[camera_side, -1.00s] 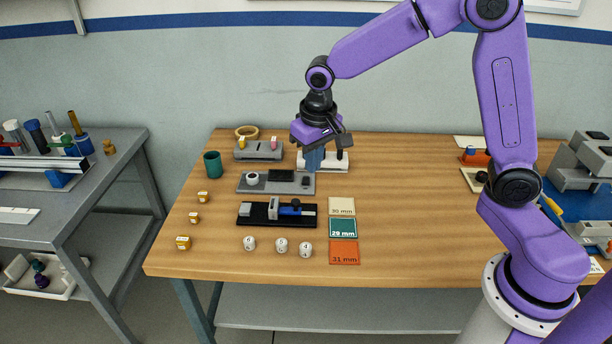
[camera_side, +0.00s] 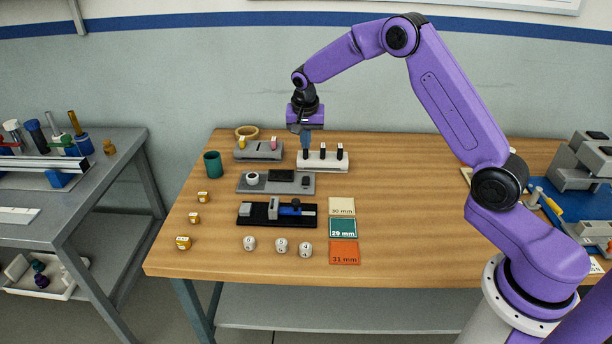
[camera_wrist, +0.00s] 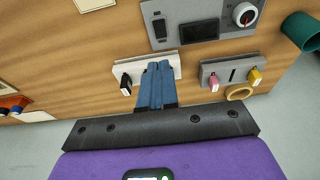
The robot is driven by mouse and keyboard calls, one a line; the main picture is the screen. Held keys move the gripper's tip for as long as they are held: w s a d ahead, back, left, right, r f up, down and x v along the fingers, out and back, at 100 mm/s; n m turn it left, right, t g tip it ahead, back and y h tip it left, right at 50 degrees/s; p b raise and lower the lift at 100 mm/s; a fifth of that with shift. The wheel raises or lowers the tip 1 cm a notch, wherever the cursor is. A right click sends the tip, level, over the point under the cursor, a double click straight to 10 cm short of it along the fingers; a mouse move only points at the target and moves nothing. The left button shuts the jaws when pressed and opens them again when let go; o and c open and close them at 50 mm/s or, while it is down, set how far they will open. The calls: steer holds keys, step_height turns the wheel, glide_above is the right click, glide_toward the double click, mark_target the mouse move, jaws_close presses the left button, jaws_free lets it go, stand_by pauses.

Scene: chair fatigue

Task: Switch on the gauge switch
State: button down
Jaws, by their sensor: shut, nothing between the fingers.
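A white block (camera_side: 323,165) with three black upright switches stands at the back of the table. I can read no label that tells which one is the gauge switch. My gripper (camera_side: 306,148) is shut and empty, pointing down at the left switch; I cannot tell whether it touches. The middle switch (camera_side: 323,152) and right switch (camera_side: 340,152) show clear of it. In the wrist view my blue fingers (camera_wrist: 157,68) lie over part of the white block (camera_wrist: 172,64) and hide most of two switches; one black switch (camera_wrist: 126,85) shows beside them.
A grey panel (camera_side: 264,188) with a white dial, a dark display and a black button lies in front. A grey block (camera_side: 258,154) with yellow and pink pieces stands left. The table's right half is mostly clear.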

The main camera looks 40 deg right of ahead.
steer(key=shift+f, duration=0.1)
glide_toward(306, 182)
steer(key=x, duration=0.5)
steer(key=shift+w+d+f, duration=0.15)
steer(key=shift+d, duration=0.05)
steer(key=shift+f, duration=0.6)
steer(key=shift+a+f, duration=0.15)
steer(key=shift+f, duration=0.15)
steer(key=shift+w+d+r, duration=0.35)
steer(key=shift+w+d, duration=0.05)
steer(key=shift+d, duration=0.1)
